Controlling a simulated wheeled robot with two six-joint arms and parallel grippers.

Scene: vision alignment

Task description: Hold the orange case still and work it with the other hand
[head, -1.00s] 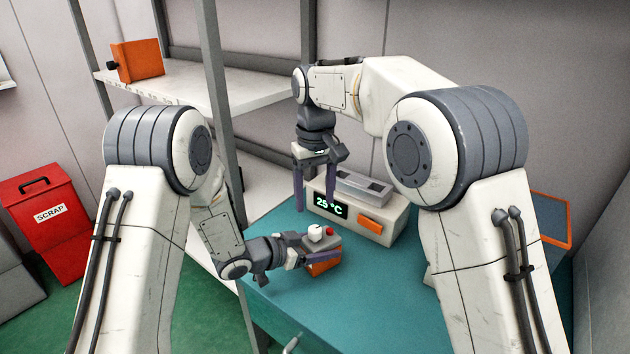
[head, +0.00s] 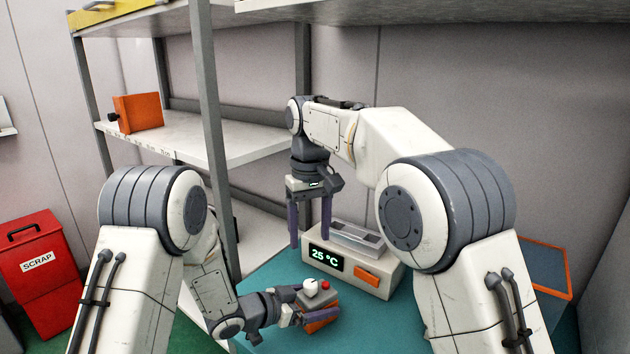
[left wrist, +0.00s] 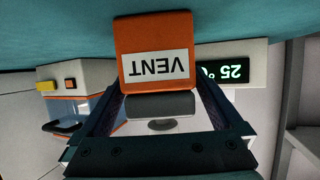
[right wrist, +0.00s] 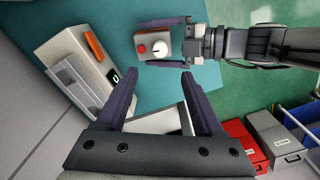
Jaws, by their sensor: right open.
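The orange case (head: 322,325) has a grey top with a white knob (head: 310,287) and a red button (head: 325,286). A white VENT label (left wrist: 157,65) shows upside down on its orange face in the left wrist view. My left gripper (head: 312,308) is shut on the case from two sides, low over the teal table; I cannot tell if the case touches it. My right gripper (head: 310,238) is open and empty, fingers pointing down, above and behind the case. The right wrist view shows the knob (right wrist: 160,49) and button (right wrist: 141,48) clear of its fingers.
A pale device (head: 378,278) with a 25 °C display stands on the teal table (head: 265,278) behind the case. A grey shelf (head: 185,135) holds another orange box (head: 140,112) at left. A red SCRAP bin (head: 40,270) stands on the floor at far left.

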